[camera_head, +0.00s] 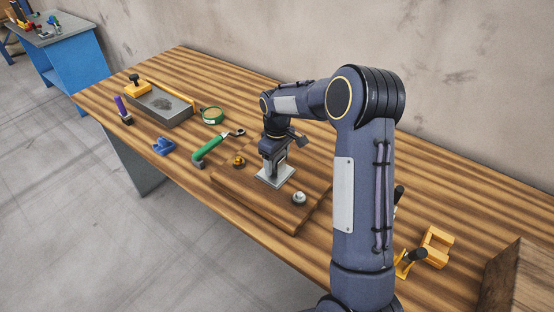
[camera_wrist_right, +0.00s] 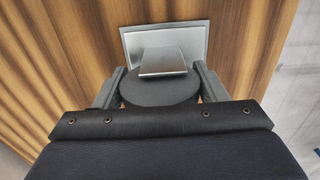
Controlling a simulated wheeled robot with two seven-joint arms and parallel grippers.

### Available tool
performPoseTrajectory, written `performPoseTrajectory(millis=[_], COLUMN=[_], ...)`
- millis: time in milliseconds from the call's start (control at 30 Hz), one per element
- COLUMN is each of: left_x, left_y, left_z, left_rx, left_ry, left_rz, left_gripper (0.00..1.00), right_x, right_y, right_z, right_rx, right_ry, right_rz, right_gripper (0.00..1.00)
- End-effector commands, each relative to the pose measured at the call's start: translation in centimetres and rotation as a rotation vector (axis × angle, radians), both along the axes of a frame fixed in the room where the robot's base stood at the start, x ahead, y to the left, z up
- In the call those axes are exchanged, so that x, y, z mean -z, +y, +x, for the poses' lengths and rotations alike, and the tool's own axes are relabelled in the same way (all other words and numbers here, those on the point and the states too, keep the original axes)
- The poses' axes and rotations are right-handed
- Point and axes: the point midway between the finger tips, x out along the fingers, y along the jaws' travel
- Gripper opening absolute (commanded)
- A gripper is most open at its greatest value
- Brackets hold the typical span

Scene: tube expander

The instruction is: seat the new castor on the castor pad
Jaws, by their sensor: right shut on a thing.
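My right gripper (camera_head: 272,162) is over the wooden board on the bench, pointing down. In the right wrist view its two fingers (camera_wrist_right: 158,88) are shut on the castor, across its dark round wheel (camera_wrist_right: 160,92). A grey metal bracket (camera_wrist_right: 163,62) shows beyond the wheel. Beyond that is a flat pale metal plate (camera_wrist_right: 168,36), which also shows under the gripper in the head view (camera_head: 284,179). I cannot tell whether this plate is the castor's own or the castor pad, nor whether there is a gap beneath it. My left gripper is not in view.
The wooden board (camera_head: 240,191) also bears a brass-coloured piece (camera_head: 238,161) and a pale round knob (camera_head: 299,198). A green-handled tool (camera_head: 210,148), a tape measure (camera_head: 212,115), a blue block (camera_head: 164,146) and a grey tray (camera_head: 184,115) lie left. Yellow clamps (camera_head: 436,246) are right.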

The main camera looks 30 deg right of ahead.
Motion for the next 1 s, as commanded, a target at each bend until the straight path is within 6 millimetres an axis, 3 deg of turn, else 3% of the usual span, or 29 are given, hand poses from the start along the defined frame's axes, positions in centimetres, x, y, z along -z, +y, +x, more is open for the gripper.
performPoseTrajectory(millis=[300,333,500,900,1000], left_x=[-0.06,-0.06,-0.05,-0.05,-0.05], left_y=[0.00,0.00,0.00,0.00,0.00], left_z=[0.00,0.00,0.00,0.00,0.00], left_rx=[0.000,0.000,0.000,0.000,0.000], left_ry=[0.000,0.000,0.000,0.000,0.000], left_rz=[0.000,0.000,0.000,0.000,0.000], left_gripper=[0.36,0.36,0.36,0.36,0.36], right_x=[0.01,0.01,0.01,0.07,0.05], right_y=[0.00,0.00,0.00,0.00,0.00], right_z=[0.00,0.00,0.00,-0.03,-0.02], right_rx=[0.000,0.000,0.000,0.000,0.000], right_ry=[0.000,0.000,0.000,0.001,0.001], right_rz=[0.000,0.000,0.000,0.001,0.001], right_gripper=[0.32,0.68,0.90,0.91,1.00])
